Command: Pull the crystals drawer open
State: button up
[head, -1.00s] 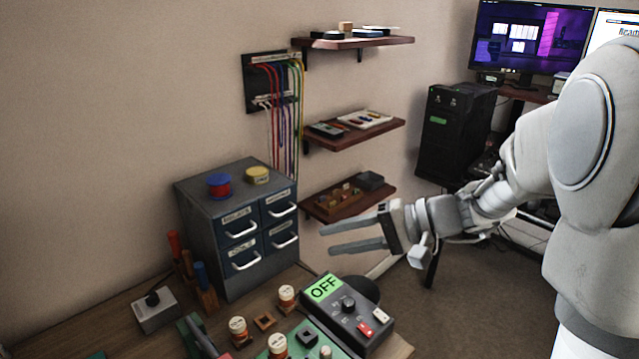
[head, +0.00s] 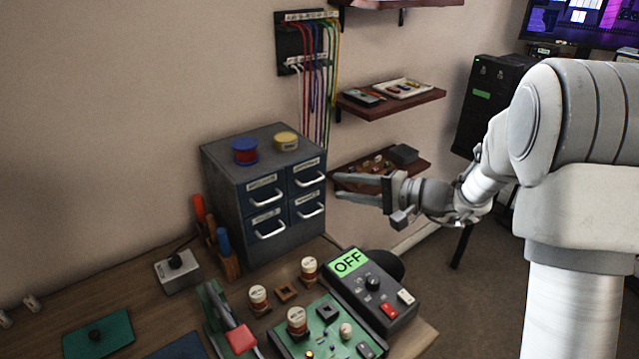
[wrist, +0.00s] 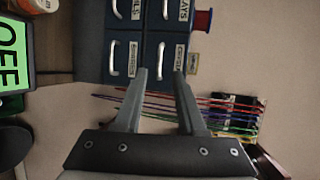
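The grey cabinet (head: 228,165) stands on the bench with dark blue drawers in two columns, all shut. In the wrist view that drawer (wrist: 113,35) is at the top left, partly cut off. My gripper (head: 336,187) is open and empty, just right of the cabinet in the head view. In the wrist view its fingers (wrist: 160,75) point toward the right-column drawers, touching no handle.
A tuner box with an OFF display (head: 348,263) and a green board with knobs (head: 325,335) stand in front of the cabinet. Screwdrivers (head: 210,228) stand at its left. A shelf (head: 420,172) is behind my gripper. Spools (head: 245,152) sit on top.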

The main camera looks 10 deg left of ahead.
aim_at(314, 183)
jog(key=x, duration=0.7)
grip_shut()
dwell(1.3)
